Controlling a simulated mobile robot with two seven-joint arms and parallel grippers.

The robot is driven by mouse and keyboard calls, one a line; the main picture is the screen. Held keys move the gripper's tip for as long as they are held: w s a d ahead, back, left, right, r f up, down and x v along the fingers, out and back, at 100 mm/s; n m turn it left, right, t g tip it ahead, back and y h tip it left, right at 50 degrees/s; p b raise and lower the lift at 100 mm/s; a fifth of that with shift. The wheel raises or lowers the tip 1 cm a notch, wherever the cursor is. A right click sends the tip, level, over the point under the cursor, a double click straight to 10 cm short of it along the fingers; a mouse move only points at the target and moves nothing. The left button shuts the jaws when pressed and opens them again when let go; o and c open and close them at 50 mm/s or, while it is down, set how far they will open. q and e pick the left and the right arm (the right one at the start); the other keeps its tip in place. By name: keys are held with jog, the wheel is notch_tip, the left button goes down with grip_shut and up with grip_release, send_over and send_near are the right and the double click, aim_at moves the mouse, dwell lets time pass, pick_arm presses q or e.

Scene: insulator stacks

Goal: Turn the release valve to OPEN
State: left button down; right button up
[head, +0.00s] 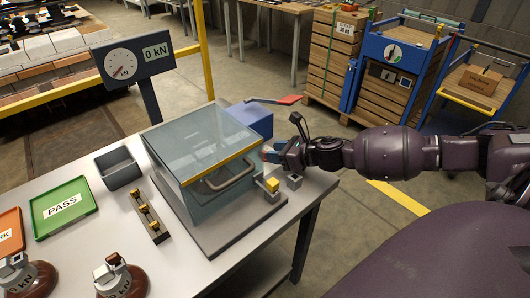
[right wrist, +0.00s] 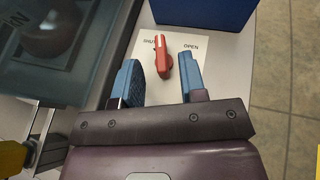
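The release valve's red handle (right wrist: 163,57) shows in the right wrist view in front of a white label plate (right wrist: 190,45). The plate reads OPEN on the right and a partly covered word starting SHU on the left. The handle points up, slightly left, nearer the SHU side. My right gripper (right wrist: 160,75) is open, with its blue fingers on either side of the handle's near end and gaps showing on both sides. In the head view my right gripper (head: 270,153) is at the right side of the clear-lidded box and hides most of the valve. My left gripper is out of view.
The clear-lidded test box (head: 205,150) stands close left of my right gripper. A blue block (head: 252,120) and a red-ended lever (head: 288,100) are behind it. A gauge display (head: 135,62) reads 0 kN. Trays and brown insulators (head: 122,283) occupy the table's left.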

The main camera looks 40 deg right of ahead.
jog(key=shift+b+x, duration=0.35)
jog(key=shift+x, duration=1.6)
grip_shut()
